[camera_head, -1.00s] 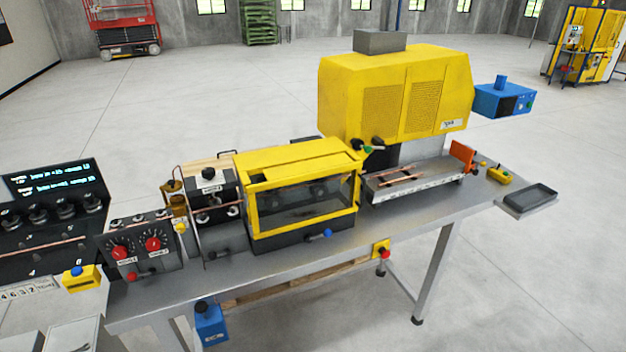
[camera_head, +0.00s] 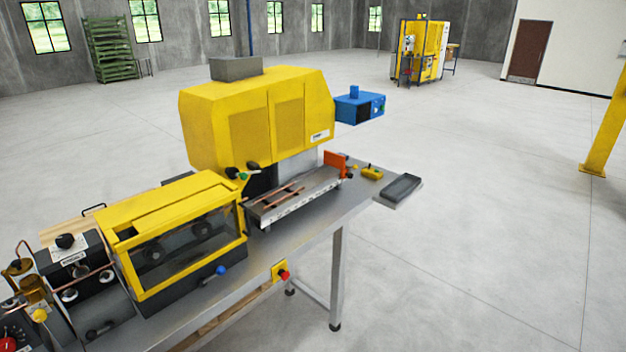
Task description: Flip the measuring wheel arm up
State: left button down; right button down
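A steel bench (camera_head: 325,240) carries a copper tube machine. At its left stands a straightening unit (camera_head: 72,262) with a black knob on top and round rollers. A copper tube (camera_head: 95,278) runs across it. Beside it is a yellow-framed guard (camera_head: 175,205) with a clear front, closed, with dark round parts behind it. I cannot tell for certain which part is the measuring wheel arm. Neither of my grippers is in view.
A steel trough (camera_head: 292,203) holds short copper tubes, with an orange plate (camera_head: 336,163) at its end. A grey tray (camera_head: 398,190) sticks out at the bench's right end. A red button box (camera_head: 281,272) is on the front edge. The floor to the right is clear.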

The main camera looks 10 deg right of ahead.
aim_at(232, 173)
jog(key=z, duration=0.65)
jog(key=i, duration=1.25)
jog(key=u, duration=0.15)
